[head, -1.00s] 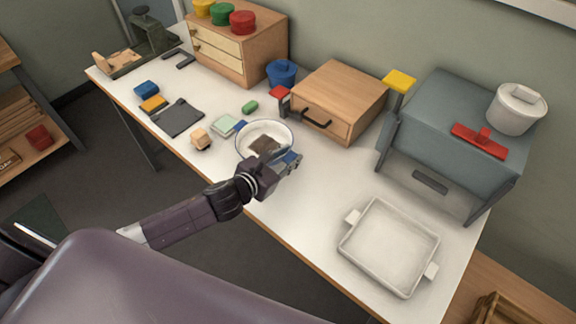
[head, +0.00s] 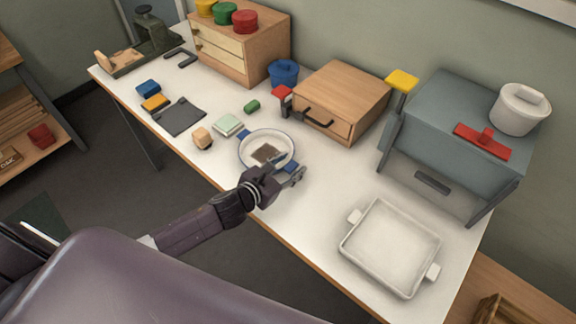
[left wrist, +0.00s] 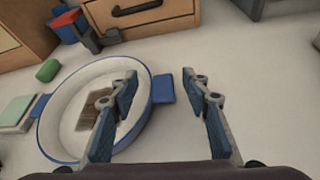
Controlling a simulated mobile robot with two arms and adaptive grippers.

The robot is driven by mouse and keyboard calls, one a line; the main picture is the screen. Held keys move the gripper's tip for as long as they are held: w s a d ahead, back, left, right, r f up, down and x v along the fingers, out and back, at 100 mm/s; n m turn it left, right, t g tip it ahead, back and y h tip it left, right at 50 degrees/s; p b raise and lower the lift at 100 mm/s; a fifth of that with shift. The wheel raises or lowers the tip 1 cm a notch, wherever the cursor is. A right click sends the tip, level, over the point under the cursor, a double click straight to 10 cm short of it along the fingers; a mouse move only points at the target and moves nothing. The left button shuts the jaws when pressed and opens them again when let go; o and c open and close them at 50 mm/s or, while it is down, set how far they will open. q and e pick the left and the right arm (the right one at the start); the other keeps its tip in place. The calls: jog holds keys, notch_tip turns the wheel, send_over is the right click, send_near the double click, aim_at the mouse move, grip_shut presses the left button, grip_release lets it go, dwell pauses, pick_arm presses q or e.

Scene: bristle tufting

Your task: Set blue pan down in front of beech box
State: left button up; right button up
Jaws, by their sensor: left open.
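The blue pan is a round white dish with a blue rim and blue side handles (head: 246,157). It sits on the white table in front of the beech box (head: 347,86), a wooden box with a dark bar handle, with a gap between them. A brown square piece lies inside the pan. My left gripper (head: 295,172) is open at the pan's near right side. In the left wrist view the pan (left wrist: 62,112) is partly behind the left finger. Its blue handle (left wrist: 163,89) shows between the open fingertips (left wrist: 160,77). My right gripper is not in view.
A red-topped clamp (head: 283,97) and a blue pot (head: 284,73) stand by the box. A green piece (head: 252,106), a pale green block (head: 228,124) and a wooden block (head: 202,138) lie left of the pan. A white tray (head: 347,251) is at right, with clear table between.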

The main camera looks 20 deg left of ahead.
pick_arm(q)
jog(key=b+v, duration=0.1)
jog(key=v, duration=1.1)
jog(key=shift+a, duration=0.1)
